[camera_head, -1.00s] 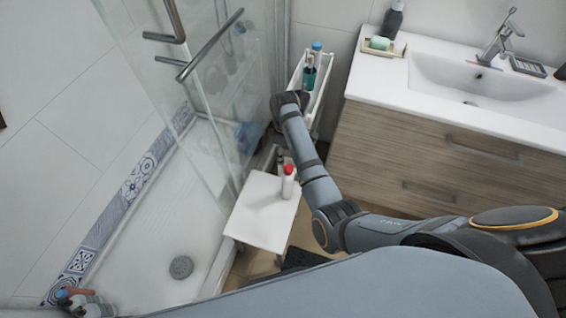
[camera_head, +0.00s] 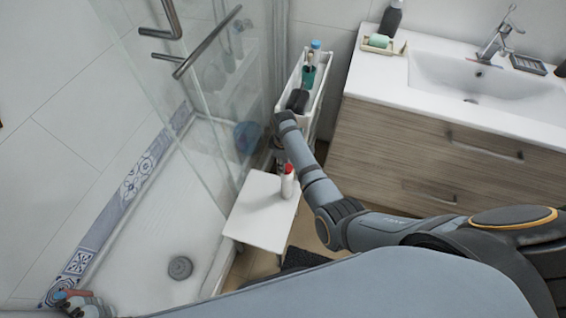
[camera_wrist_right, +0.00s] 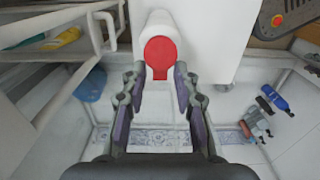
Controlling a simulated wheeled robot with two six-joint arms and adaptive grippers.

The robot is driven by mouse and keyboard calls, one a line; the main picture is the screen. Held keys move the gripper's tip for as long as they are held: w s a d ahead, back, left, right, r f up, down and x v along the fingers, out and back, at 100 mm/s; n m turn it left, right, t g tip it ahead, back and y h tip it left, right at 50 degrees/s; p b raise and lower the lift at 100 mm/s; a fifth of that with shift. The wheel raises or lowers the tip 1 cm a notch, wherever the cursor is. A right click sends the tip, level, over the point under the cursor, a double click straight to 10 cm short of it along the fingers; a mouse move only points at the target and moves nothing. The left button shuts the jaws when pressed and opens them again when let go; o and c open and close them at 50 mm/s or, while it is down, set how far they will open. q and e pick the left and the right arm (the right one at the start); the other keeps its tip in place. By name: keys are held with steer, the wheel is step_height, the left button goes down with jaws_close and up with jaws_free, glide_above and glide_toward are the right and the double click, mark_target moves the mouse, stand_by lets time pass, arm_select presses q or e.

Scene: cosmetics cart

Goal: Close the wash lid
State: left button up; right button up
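The wash bottle (camera_head: 287,187) is white with a red lid (camera_head: 288,170) and stands upright on a small white table (camera_head: 255,230) in the head view. In the right wrist view the red lid (camera_wrist_right: 159,56) shows as a disc with the white bottle (camera_wrist_right: 157,25) beyond it; I cannot tell whether the lid is fully down. My right gripper (camera_wrist_right: 159,76) is open, with a finger on either side near the lid, not gripping it. In the head view my right gripper (camera_head: 279,152) is small and partly hidden by its arm, just above the bottle.
A narrow white cart (camera_head: 318,98) with a teal bottle (camera_head: 307,75) stands behind my right arm. A glass shower panel (camera_head: 205,100) is close on the left. A wooden vanity (camera_head: 400,140) stands on the right. Several small bottles (camera_wrist_right: 258,120) lie apart from the table.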

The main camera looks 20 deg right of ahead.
jaws_close()
steer(key=shift+w+a+f+g+h, duration=0.15)
steer(key=shift+a+f+g+h, duration=0.1)
steer(key=shift+g+h, duration=0.25)
steer(key=o, duration=0.7)
jaws_free()
steer(key=shift+o, duration=0.2)
step_height(320, 180, up, 8)
steer(key=shift+w+a+f, duration=0.2)
steer(key=shift+w+a, duration=0.05)
steer(key=shift+a, duration=0.15)
